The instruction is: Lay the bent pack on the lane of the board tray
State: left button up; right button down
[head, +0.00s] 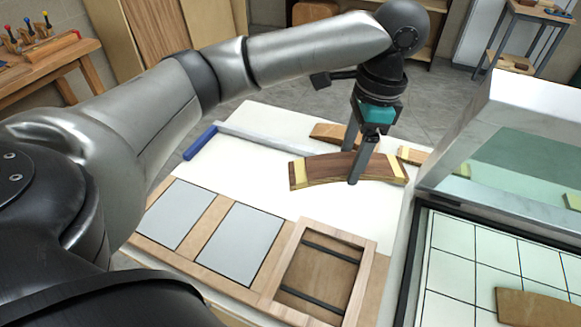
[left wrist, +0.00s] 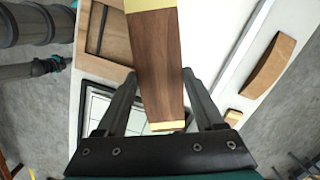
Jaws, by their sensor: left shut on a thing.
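The bent pack (head: 325,169) is a curved dark-brown strip with pale yellow ends, over the white table top. My left gripper (head: 350,166) is shut across its middle, one finger on the near side and one behind. In the left wrist view the pack (left wrist: 160,60) runs lengthwise between the fingers (left wrist: 158,73). I cannot tell whether it touches the table. The board tray (head: 210,262) is a wooden frame along the near edge, with two grey panels and a raised square bay (head: 363,283) crossed by two dark strips.
A grey bar with a blue end (head: 200,142) lies behind the pack. Curved wooden pieces (head: 328,131) lie beyond it. At the right stands a raised transparent cover (head: 530,165) over a gridded bed (head: 455,270) holding a brown piece (head: 540,306). White table top between pack and tray is clear.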

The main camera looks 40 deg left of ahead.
pick_arm(q)
jog(key=w+a+r+m+t+p, duration=0.25)
jog(key=w+a+m, duration=0.35)
jog(key=m, duration=0.9)
jog(key=shift+g, duration=0.45)
jog(key=f+b, duration=0.1)
jog(key=f, duration=0.5)
jog(key=f+b, duration=0.1)
jog(key=f, duration=0.6)
jog(key=d+f+b, duration=0.1)
jog(key=f, duration=0.5)
jog(key=shift+w+f, duration=0.25)
jog(key=shift+w, duration=0.05)
jog(key=shift+f, duration=0.1)
jog(key=o, duration=1.5)
jog(key=shift+c, duration=0.2)
jog(key=shift+a, duration=0.1)
notch_tip(320, 180, up, 12)
jog(key=d+p, duration=0.1)
jog(key=p, duration=0.1)
jog(key=shift+s+d, duration=0.15)
jog(key=shift+s, duration=0.25)
